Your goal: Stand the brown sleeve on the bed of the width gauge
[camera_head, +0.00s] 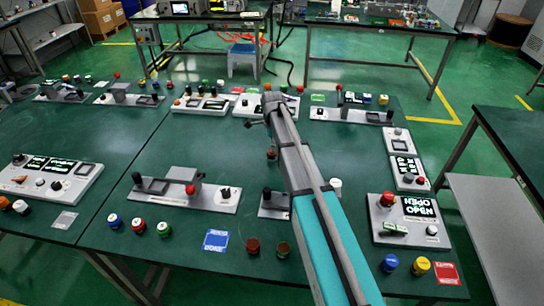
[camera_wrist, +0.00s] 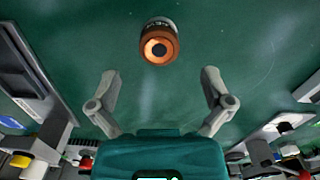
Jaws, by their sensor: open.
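The brown sleeve (camera_wrist: 158,45), a short cylinder with a dark band and an orange face around a dark centre, is on the green table top in the wrist view. My gripper (camera_wrist: 160,74) is open, its two grey fingers spread wide, with the sleeve beyond the gap between the tips and apart from both. A small brown thing (camera_head: 271,153) shows beside my arm there, perhaps the same sleeve. Several grey devices stand around; I cannot tell which is the width gauge.
A grey device with a block and red knob (camera_head: 185,190) and one with bright displays (camera_head: 405,215) stand on the table. Cylinders (camera_head: 253,245) and a blue card (camera_head: 216,240) lie along the front edge. Bare green table (camera_head: 230,145) lies left of my arm.

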